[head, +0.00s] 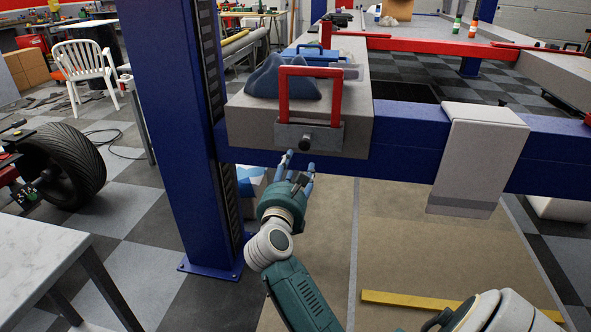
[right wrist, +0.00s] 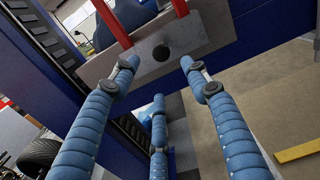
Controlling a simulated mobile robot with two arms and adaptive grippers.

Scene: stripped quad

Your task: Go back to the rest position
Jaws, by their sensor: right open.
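My right gripper (head: 300,166) is in the middle of the head view, its blue padded fingers pointing up and away. It is open, with nothing seen between its fingers. The fingertips are just below a dark round knob (head: 306,141) on the grey end plate of a lift arm with a red handle (head: 283,97). In the right wrist view the open fingers (right wrist: 160,75) spread apart, and the knob (right wrist: 160,53) shows beyond and between the tips. They look apart from it, though the exact gap is hard to tell. My left gripper is not in view.
A blue lift post (head: 165,120) stands left of my right arm. A blue crossbeam (head: 400,150) runs behind the gripper. A grey-topped table (head: 50,250) is at lower left, a tyre (head: 65,165) beyond it. The floor below the beam is largely clear, with a yellow strip (head: 450,307).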

